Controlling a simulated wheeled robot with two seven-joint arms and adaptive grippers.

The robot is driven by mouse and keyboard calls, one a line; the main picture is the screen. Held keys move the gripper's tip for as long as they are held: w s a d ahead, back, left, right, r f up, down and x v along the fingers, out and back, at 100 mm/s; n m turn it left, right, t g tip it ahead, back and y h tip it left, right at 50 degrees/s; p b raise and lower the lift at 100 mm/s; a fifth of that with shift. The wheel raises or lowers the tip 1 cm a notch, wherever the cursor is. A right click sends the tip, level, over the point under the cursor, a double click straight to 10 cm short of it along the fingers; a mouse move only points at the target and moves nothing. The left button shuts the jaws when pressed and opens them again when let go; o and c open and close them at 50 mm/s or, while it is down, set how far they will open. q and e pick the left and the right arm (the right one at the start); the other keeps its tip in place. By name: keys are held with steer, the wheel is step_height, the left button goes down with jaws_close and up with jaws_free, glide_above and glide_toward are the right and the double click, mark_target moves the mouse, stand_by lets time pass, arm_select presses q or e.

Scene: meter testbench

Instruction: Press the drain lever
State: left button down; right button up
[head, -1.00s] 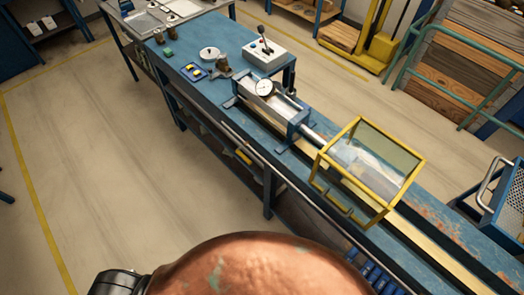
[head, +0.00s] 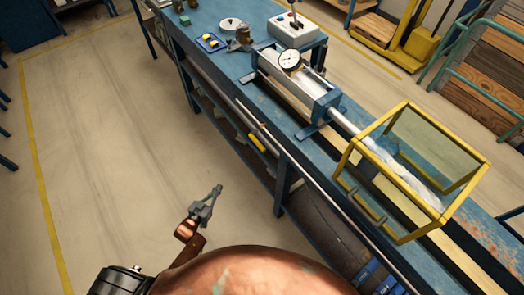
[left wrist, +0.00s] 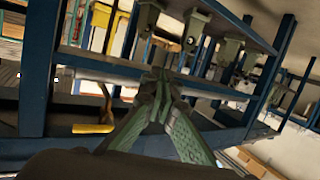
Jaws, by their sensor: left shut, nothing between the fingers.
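A yellow handle (head: 257,143) sits low on the near side of the blue bench, by a long rail. In the left wrist view a bent yellow lever (left wrist: 97,127) shows left of the fingers; it looks like the same part, and I cannot tell for sure that it is the drain lever. My left gripper (head: 216,190) is shut and empty, over the floor in front of the bench, apart from the yellow handle. Its green fingers (left wrist: 160,78) meet at the tips in the left wrist view. My right gripper is not in view.
The blue bench (head: 350,110) carries a cylinder with a dial gauge (head: 290,60), a yellow-framed guard (head: 350,160) and a white box with a black-knobbed lever (head: 293,27). Bench legs and a lower shelf stand beneath. The floor (head: 110,150) at left is clear.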

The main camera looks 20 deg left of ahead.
arm_select(q)
steer(key=w+d+r+m+t+h+b, duration=0.1)
steer(key=w+d+r+m+h+b, duration=0.1)
steer(key=r, duration=0.5)
steer(key=w+d+r+m+t+h+b, duration=0.1)
steer(key=w+d+r+m+h+b, duration=0.1)
steer(key=w+d+r+h+b, duration=0.1)
steer(key=w+d+r+m+t+h+b, duration=0.1)
steer(key=r+h+b, duration=0.4)
steer(key=r, duration=0.5)
steer(key=w+d+t+h, duration=0.1)
steer(key=d, duration=0.1)
steer(key=shift+w+d+r+m+h, duration=0.15)
steer(key=shift+d+r+m+h, duration=0.15)
steer(key=shift+d+m+h, duration=0.1)
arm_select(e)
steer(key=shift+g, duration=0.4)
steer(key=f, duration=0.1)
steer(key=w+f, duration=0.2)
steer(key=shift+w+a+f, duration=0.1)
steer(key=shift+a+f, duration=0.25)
